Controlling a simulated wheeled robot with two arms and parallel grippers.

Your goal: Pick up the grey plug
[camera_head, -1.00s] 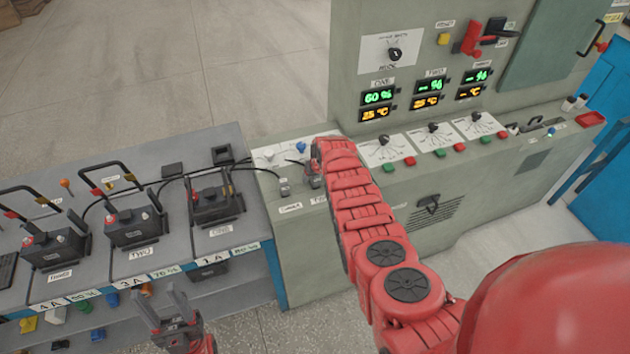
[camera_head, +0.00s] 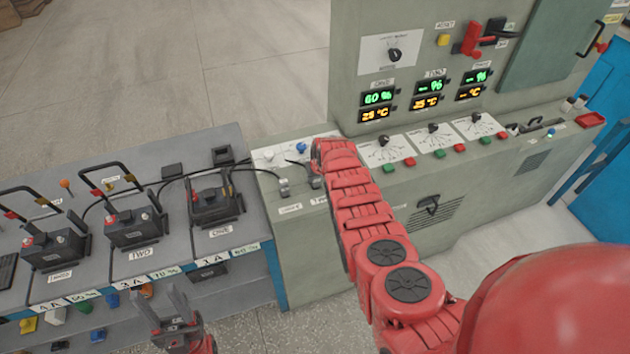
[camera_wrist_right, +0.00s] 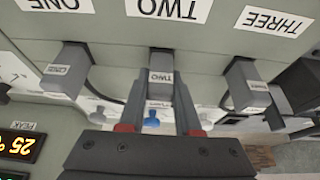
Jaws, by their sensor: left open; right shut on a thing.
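In the right wrist view, a grey plug (camera_wrist_right: 161,68) with a small label reading TWO sits under the large TWO label on the grey cabinet. My right gripper (camera_wrist_right: 160,92) has one finger on each side of this plug and is shut on it. Similar grey plugs stand on either side, under ONE (camera_wrist_right: 68,72) and THREE (camera_wrist_right: 245,82). In the head view, my right gripper (camera_head: 316,181) is at the cabinet's left end, largely hidden by its own arm. One grey plug (camera_head: 284,187) shows left of it. My left gripper (camera_head: 178,303) is open and empty in front of the shelf.
The bench (camera_head: 181,253) at left carries several black batteries with handles, and cables run toward the cabinet. The cabinet (camera_head: 300,250) has dials, buttons and lit displays (camera_head: 379,97). A blue knob (camera_wrist_right: 152,118) is near the right fingers. Open floor lies behind the bench.

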